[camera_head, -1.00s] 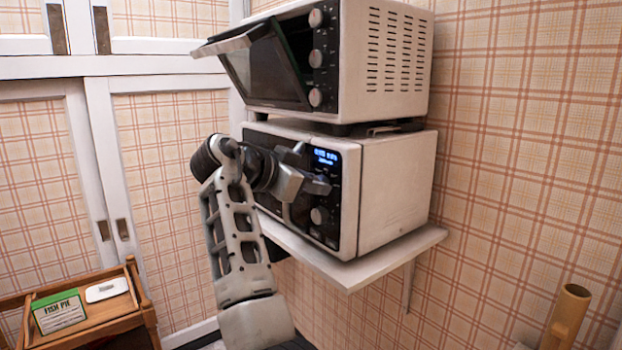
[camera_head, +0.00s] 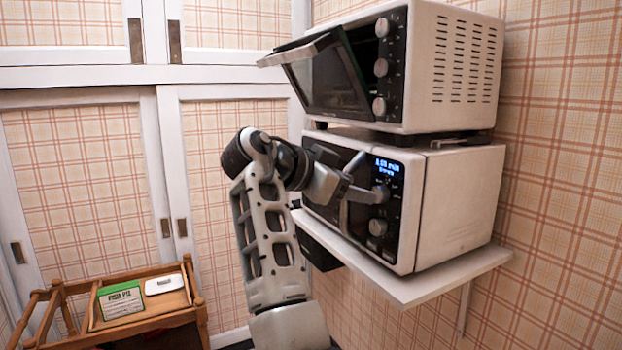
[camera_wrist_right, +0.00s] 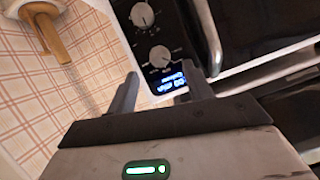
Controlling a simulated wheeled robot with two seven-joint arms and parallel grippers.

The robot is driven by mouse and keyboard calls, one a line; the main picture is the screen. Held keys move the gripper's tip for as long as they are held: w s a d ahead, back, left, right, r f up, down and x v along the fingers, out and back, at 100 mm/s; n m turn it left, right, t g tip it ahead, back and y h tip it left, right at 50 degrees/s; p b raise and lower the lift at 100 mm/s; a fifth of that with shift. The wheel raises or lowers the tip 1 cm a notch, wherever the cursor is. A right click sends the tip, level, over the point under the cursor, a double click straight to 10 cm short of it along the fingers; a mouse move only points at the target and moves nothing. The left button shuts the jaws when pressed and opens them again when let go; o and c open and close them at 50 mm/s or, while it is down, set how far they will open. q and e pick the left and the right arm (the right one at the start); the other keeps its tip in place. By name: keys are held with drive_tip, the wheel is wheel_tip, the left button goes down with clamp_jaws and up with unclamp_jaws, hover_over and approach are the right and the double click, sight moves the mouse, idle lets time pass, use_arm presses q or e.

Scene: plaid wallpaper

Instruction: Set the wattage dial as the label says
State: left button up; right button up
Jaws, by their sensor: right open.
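The white microwave (camera_head: 455,205) stands on a wall shelf, its black control panel with a lit blue display (camera_head: 387,166) and two round dials. The lower dial (camera_head: 377,227) is clear; the upper dial (camera_head: 382,193) is at my fingertips. My right gripper (camera_head: 366,180) is open in front of the panel. In the right wrist view the panel is upside down, and the dial nearer the display (camera_wrist_right: 160,56) lies just beyond and between the open fingertips (camera_wrist_right: 163,76). I cannot tell whether they touch it. A green-and-white fish pie box (camera_head: 121,301) carries a label too small to read fully. My left gripper is out of view.
A toaster oven (camera_head: 460,65) with its door tilted open stands above the microwave. The shelf (camera_head: 425,288) juts out below. A wooden trolley (camera_head: 165,313) at lower left holds the box and a white device (camera_head: 164,284).

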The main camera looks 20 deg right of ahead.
use_arm(q)
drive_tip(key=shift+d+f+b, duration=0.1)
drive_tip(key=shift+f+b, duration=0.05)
drive_tip(key=shift+b, duration=0.3)
use_arm(e)
drive_tip(key=v, duration=1)
drive_tip(key=shift+a, duration=0.35)
